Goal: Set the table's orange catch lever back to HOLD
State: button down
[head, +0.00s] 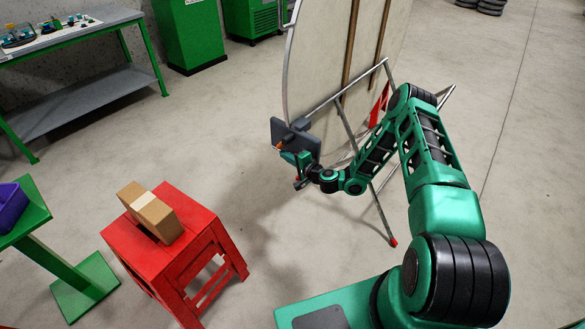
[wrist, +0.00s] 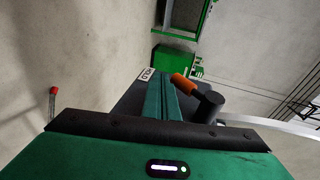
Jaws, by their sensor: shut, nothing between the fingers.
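The round table (head: 310,60) stands tipped up on edge, its pale underside with brown battens facing me. A dark catch block (head: 296,134) sits on its metal frame. The orange catch lever (head: 281,147) is small there; in the wrist view its orange grip (wrist: 184,84) angles up and left from a dark round pivot (wrist: 208,104). A white label (wrist: 146,74) is on the dark plate, its lettering not clearly readable. My gripper (head: 291,158) is at the block, its green fingers (wrist: 172,88) together and empty, just left of the grip. I cannot tell whether they touch it.
A red stool (head: 165,250) with a cardboard box (head: 150,212) stands at lower left. A green stand (head: 60,255) holds a purple bin (head: 10,205). A workbench (head: 75,95) and green cabinets (head: 187,35) are behind. Table legs (head: 380,212) reach the floor near my arm.

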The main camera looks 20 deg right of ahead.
jog(key=s+d+f, duration=0.4)
jog(key=s+f, duration=0.3)
jog(key=s, duration=0.3)
jog(key=shift+s+f, duration=0.2)
jog(key=shift+f, duration=0.15)
notch_tip(320, 180, up, 13)
jog(key=s+a+n+g+y, duration=0.25)
jog(key=n+g, duration=0.35)
jog(key=n, duration=0.3)
jog(key=s+d+r+n+g+h, duration=0.2)
jog(key=s+d+r+g, duration=0.1)
jog(key=s+d+r, duration=0.3)
jog(key=s+d+r+n+g+h, duration=0.1)
jog(key=s+d+r+g+h, duration=0.1)
jog(key=s+d+r, duration=0.5)
jog(key=s+d+r+m+g+h, duration=0.1)
jog(key=s+r, duration=0.5)
jog(key=s, duration=0.4)
jog(key=s+d+r+m+g+h, duration=0.1)
jog(key=s+r+m, duration=0.1)
jog(key=s+r, duration=0.5)
jog(key=s+d+r+m+g+h, duration=0.1)
jog(key=s+r, duration=0.5)
jog(key=s, duration=0.7)
jog(key=shift+r+m+h, duration=0.35)
jog(key=shift+m+h, duration=0.2)
jog(key=shift+m, duration=0.15)
